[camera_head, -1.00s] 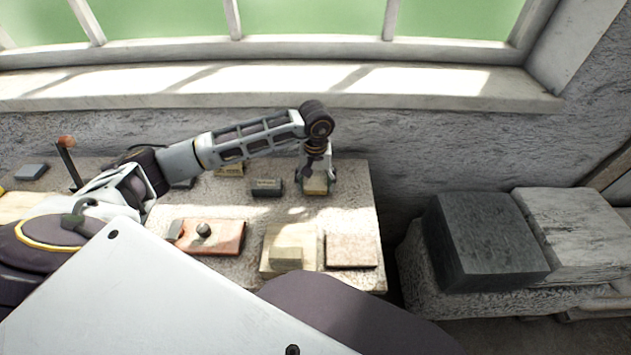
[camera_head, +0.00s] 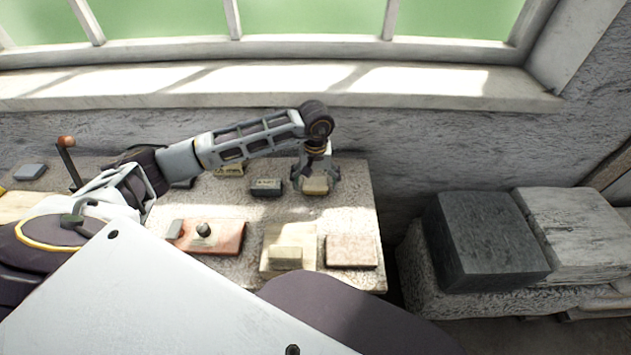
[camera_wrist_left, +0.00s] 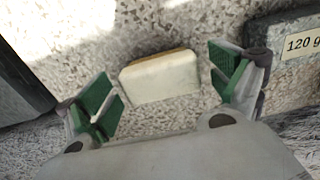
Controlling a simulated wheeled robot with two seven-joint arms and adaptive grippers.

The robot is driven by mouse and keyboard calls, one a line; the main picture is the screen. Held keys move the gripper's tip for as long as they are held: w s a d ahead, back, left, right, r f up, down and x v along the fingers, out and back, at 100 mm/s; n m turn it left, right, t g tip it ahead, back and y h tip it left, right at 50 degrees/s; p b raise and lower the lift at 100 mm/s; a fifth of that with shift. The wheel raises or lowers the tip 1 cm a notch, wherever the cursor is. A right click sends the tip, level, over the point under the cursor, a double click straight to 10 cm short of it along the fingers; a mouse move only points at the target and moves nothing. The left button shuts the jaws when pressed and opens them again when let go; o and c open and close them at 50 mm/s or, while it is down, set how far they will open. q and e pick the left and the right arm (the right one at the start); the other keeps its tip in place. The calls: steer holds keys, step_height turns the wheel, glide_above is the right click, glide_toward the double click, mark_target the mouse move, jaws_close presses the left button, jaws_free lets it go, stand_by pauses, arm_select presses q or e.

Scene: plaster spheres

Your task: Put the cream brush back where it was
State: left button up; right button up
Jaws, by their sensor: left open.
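The cream brush (camera_head: 315,187) is a small cream block with a thin brownish edge. It lies on the speckled stone bench top (camera_head: 350,205) near the back right corner. It also shows in the left wrist view (camera_wrist_left: 160,79), lying flat on the speckled surface. My left gripper (camera_head: 316,179) is above it, pointing down, with fingers spread to either side. In the left wrist view the green-padded fingers are open with gaps on both sides of the brush. My right gripper is not in view.
A dark labelled block (camera_head: 266,187) lies left of the brush; its label reads "120 g" in the left wrist view (camera_wrist_left: 300,45). Nearer are a reddish board with a dark knob (camera_head: 228,240), a pale stepped block (camera_head: 290,240) and a pinkish slab (camera_head: 351,251). A wall stands behind.

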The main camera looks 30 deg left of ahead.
mark_target(316, 181)
arm_select(q)
steer(key=shift+r, duration=0.6)
step_height(316, 181, up, 11)
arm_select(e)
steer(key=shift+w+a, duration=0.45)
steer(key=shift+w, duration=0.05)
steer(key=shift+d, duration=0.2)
